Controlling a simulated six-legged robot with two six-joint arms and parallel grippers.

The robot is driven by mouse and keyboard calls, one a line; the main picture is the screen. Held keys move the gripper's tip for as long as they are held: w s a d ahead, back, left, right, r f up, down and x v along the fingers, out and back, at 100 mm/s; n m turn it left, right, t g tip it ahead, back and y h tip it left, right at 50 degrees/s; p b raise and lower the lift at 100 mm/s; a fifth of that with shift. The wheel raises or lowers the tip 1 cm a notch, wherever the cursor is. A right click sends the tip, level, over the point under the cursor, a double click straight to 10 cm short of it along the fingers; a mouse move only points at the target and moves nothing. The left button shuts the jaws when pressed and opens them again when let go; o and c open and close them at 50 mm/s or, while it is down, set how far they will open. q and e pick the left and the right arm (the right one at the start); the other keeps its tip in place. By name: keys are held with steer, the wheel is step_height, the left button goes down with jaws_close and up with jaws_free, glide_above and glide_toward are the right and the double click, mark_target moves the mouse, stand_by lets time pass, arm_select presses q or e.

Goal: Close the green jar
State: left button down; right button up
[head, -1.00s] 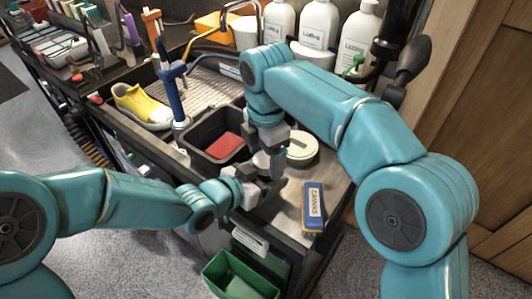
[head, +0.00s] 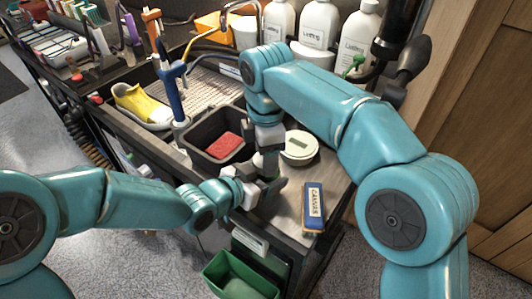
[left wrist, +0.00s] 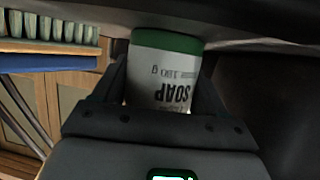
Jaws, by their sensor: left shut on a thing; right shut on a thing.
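The jar (left wrist: 165,70) has a pale label reading SOAP and a green band (left wrist: 165,41); it appears upside down in the left wrist view. My left gripper (head: 262,191) is shut around the jar's sides, and its fingers flank the jar in that view. In the head view the jar is hidden behind the grippers. My right gripper (head: 268,170) points down directly above the left one, shut on what seems to be the jar's pale lid. The lid is hidden now, so I cannot tell whether it touches the jar.
A round white tin (head: 299,146) stands close behind the grippers. A blue CANVAS brush (head: 313,207) lies to their right. A dark basin (head: 204,158) with a red sponge (head: 225,146) is to the left, near a yellow shoe (head: 141,104). White bottles (head: 318,28) stand behind.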

steer(key=o, duration=1.2)
steer(key=shift+c, duration=0.2)
steer(key=shift+r, duration=2.3)
steer(key=o, duration=0.3)
arm_select(q)
jaws_free()
arm_select(e)
steer(key=shift+o, duration=0.2)
